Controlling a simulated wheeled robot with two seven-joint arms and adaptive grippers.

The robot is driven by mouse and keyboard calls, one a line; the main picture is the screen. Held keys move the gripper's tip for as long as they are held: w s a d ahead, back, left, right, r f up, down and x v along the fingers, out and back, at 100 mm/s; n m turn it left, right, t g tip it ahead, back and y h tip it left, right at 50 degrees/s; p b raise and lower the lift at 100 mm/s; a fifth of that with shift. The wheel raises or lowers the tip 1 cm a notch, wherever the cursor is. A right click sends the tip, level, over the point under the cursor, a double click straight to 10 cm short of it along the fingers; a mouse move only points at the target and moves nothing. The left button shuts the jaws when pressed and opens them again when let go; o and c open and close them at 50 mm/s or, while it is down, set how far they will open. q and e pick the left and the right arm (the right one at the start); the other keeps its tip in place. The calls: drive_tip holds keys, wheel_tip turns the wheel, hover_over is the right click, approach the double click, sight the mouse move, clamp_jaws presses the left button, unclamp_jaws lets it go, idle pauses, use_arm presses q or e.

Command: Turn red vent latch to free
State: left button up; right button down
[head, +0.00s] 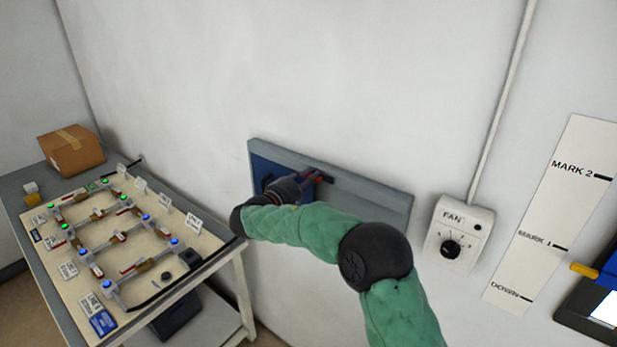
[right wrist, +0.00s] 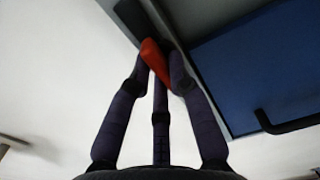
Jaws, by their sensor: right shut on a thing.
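The red vent latch (right wrist: 155,62) shows in the right wrist view between the fingers of my right gripper (right wrist: 156,75), which is shut on it. In the head view, a small part of the red latch (head: 320,179) shows at the tip of my right gripper (head: 315,182), against the grey-framed panel on the wall. The blue vent door (right wrist: 265,65) lies to the right of the latch in the wrist view, with a dark handle (right wrist: 285,124). In the head view my arm hides much of the panel. My left gripper is not in view.
A fan switch box (head: 459,234) is on the wall right of the panel, beside a white mark board (head: 556,215). At the left, a table holds a board (head: 135,285) with several fittings and a cardboard box (head: 72,150).

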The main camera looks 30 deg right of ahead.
idle(0.5)
drive_tip(key=c, duration=1.1)
unclamp_jaws()
drive_tip(key=shift+w, duration=0.1)
drive_tip(key=shift+c, duration=0.2)
drive_tip(key=shift+a, duration=0.1)
drive_tip(key=v, duration=1.2)
drive_tip(key=shift+f, duration=0.1)
